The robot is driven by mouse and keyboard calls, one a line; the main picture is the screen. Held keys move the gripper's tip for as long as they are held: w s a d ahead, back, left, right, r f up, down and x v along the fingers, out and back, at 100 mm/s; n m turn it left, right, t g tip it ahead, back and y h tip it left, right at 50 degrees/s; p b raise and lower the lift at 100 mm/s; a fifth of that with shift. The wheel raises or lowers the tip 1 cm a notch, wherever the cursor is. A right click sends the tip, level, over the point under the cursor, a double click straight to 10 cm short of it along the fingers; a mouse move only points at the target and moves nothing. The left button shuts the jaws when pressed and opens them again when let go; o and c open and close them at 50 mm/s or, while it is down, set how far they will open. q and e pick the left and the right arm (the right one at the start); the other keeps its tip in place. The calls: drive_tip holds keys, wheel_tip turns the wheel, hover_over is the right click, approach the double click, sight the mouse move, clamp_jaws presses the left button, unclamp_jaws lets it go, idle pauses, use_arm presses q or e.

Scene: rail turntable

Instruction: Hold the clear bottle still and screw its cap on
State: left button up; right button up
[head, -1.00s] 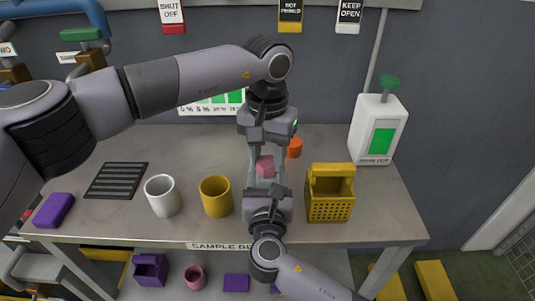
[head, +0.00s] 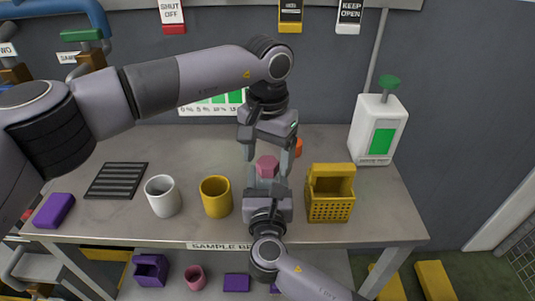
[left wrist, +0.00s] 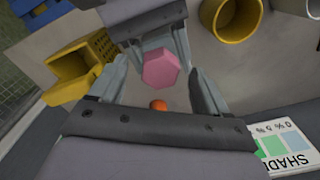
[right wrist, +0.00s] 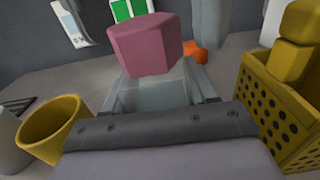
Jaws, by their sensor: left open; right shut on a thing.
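The left wrist view shows the cap (left wrist: 160,70) between the fingers with gaps. I cannot tell how tightly the cap is seated.
A yellow mug (head: 215,197) and a white mug (head: 162,196) stand left on the bench (head: 110,215). A yellow perforated basket (head: 330,205) stands close on the right. An orange object (head: 298,147) is behind my grippers. A white dispenser (head: 377,130) stands at the back right.

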use_arm(q)
drive_tip(key=shift+r, duration=2.05)
drive_tip(key=n, duration=1.2)
drive_tip(key=shift+d, duration=0.1)
drive_tip(key=shift+f, duration=0.15)
